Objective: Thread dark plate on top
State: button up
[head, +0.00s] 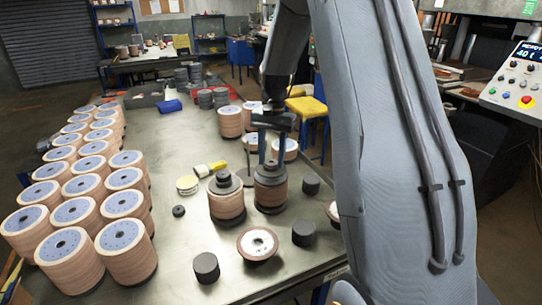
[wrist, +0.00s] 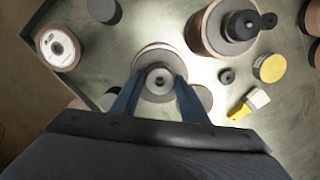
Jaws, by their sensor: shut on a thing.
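My gripper (head: 272,162) points down over the right-hand of two front stacks of tan flap discs (head: 270,194). Its blue fingers are shut on a dark grey round plate (head: 270,174), which also shows between the fingertips in the wrist view (wrist: 160,80) with a hole at its centre. The plate is over the stack, roughly centred; I cannot tell whether it rests on it or sits slightly above. The stack's lower part is partly hidden in the wrist view. The left-hand stack (head: 227,207) has a dark plate and a smaller dark piece on top.
Many disc stacks with blue-grey tops (head: 122,235) fill the table's left side. Dark cylinders (head: 206,267) and a loose disc (head: 257,243) lie in front. A yellow-handled brush (head: 210,168) and a small dark ring (head: 179,211) lie left. Bare table shows between them.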

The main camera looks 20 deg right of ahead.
jog(key=shift+f+b, duration=0.3)
jog(key=shift+f, duration=0.6)
jog(key=o, duration=1.5)
jog(key=shift+w+d+r+b, duration=0.1)
jog(key=shift+r+b, duration=0.35)
jog(key=shift+r, duration=0.85)
jog(key=shift+w+d+r+b, duration=0.15)
jog(key=shift+r+b, duration=0.3)
jog(key=shift+r, duration=0.85)
jog(key=shift+w+d+r+b, duration=0.1)
jog(key=shift+r+b, duration=0.35)
jog(key=shift+r, duration=0.85)
